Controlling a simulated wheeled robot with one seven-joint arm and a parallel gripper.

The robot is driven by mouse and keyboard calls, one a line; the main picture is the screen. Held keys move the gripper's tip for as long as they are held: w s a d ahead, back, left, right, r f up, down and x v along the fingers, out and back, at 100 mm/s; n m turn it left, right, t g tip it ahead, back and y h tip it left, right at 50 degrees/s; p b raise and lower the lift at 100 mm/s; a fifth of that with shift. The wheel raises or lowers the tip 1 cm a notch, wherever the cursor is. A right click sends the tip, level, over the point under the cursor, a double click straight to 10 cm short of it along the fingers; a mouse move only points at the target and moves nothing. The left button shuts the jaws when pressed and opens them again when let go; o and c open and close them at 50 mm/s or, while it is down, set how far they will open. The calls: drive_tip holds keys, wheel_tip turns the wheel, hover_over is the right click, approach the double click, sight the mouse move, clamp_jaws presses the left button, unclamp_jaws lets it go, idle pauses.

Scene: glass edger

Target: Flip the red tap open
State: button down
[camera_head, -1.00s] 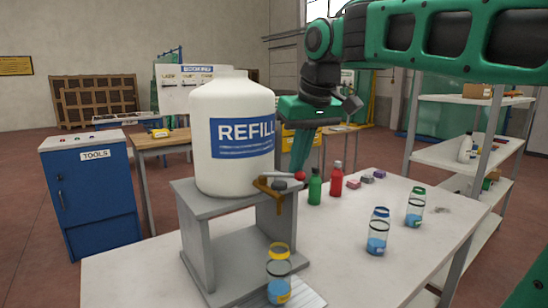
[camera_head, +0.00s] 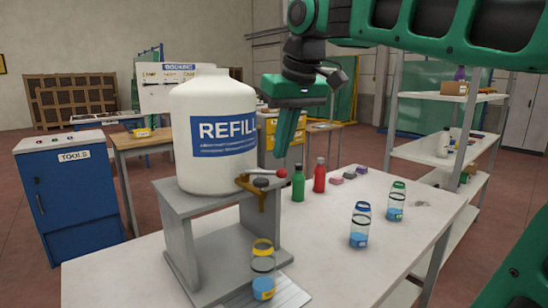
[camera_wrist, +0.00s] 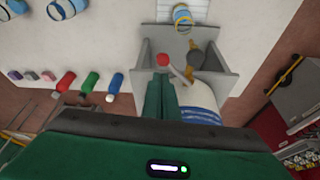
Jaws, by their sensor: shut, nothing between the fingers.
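The tap (camera_head: 258,192) is a brass fitting on the white refill jug (camera_head: 213,135), with a lever ending in a red knob (camera_head: 282,173). The jug stands on a grey stand (camera_head: 180,232). A yellow-rimmed bottle with blue liquid (camera_head: 263,275) stands below the tap. My gripper (camera_head: 284,152) points down, fingers together, just above and behind the red knob. In the wrist view the knob (camera_wrist: 162,60) lies just beyond the fingertips (camera_wrist: 161,82), and the brass tap (camera_wrist: 197,56) is to its right. Whether the fingers touch the lever, I cannot tell.
A green bottle (camera_head: 298,184) and a red bottle (camera_head: 319,176) stand close right of the tap. Two blue-liquid bottles, one blue-rimmed (camera_head: 360,226) and one green-rimmed (camera_head: 397,202), stand further right. The white table (camera_head: 345,275) is clear at the front right.

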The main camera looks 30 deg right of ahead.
drive_tip(key=v, duration=0.6)
drive_tip(key=shift+a, duration=0.2)
drive_tip(key=shift+r, duration=0.1)
drive_tip(key=s+d+f+m+g, duration=0.1)
drive_tip(key=s+d+f+m, duration=0.1)
drive_tip(key=s+f, duration=0.4)
drive_tip(key=s+d+f+m+g, duration=0.1)
drive_tip(key=s+d+f, duration=0.3)
drive_tip(key=f, duration=1.3)
drive_tip(key=s+d+f+m+g, duration=0.2)
drive_tip(key=s+d+f+m, duration=0.2)
drive_tip(key=s+f, duration=0.6)
drive_tip(key=shift+s+f, duration=0.2)
drive_tip(key=shift+f, duration=0.65)
drive_tip(key=shift+d, duration=0.1)
drive_tip(key=shift+w+f, duration=0.2)
drive_tip(key=shift+w, duration=0.4)
